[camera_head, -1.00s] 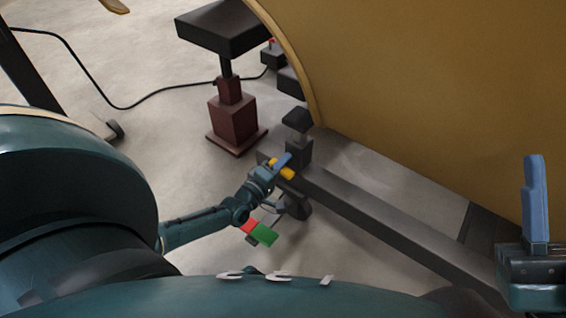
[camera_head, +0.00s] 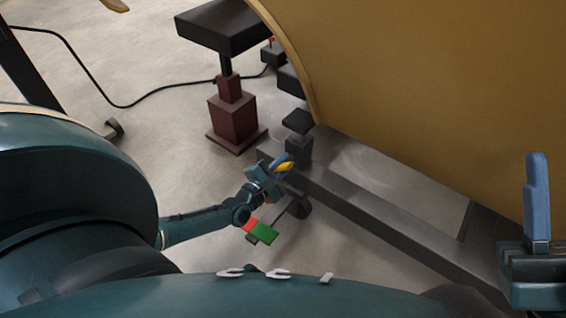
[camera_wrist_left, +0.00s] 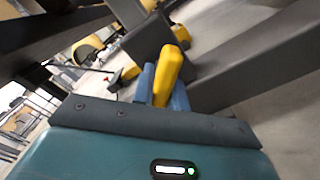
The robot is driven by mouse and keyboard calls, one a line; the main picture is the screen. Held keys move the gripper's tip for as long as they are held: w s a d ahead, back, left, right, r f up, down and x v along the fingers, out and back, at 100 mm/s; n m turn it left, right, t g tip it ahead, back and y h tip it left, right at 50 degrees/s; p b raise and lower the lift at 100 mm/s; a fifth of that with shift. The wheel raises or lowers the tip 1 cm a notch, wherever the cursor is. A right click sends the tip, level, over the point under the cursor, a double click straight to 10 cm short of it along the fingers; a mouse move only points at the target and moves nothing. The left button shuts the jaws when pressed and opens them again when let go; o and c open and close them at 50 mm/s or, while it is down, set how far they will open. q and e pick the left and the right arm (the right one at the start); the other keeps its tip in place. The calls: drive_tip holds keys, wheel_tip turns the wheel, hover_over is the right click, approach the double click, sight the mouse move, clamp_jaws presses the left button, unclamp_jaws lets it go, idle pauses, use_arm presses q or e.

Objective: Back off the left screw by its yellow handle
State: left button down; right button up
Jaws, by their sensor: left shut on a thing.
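In the left wrist view the handle (camera_wrist_left: 168,74) stands up between the two blue fingers (camera_wrist_left: 163,87), slightly tilted. The screw's shaft is hidden. A dark pad (camera_head: 298,121) sits above the post, below the tan shell (camera_head: 430,90). My right gripper (camera_head: 537,205) shows at the right edge, away from the screw; its finger gap is not visible.
The grey beam (camera_head: 390,212) runs to the lower right under the shell. A dark red stand (camera_head: 233,118) with a black top is behind. A black cable (camera_head: 150,100) lies on the floor. A red and green piece (camera_head: 260,230) shows beside my left wrist.

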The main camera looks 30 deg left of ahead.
use_arm(q)
drive_tip(key=n, duration=0.5)
drive_tip(key=shift+s+d+f+n, duration=0.1)
drive_tip(key=shift+d+f+n, duration=0.1)
drive_tip(key=shift+d+n, duration=0.2)
drive_tip(key=shift+n, duration=2)
drive_tip(key=c, duration=1.4)
unclamp_jaws()
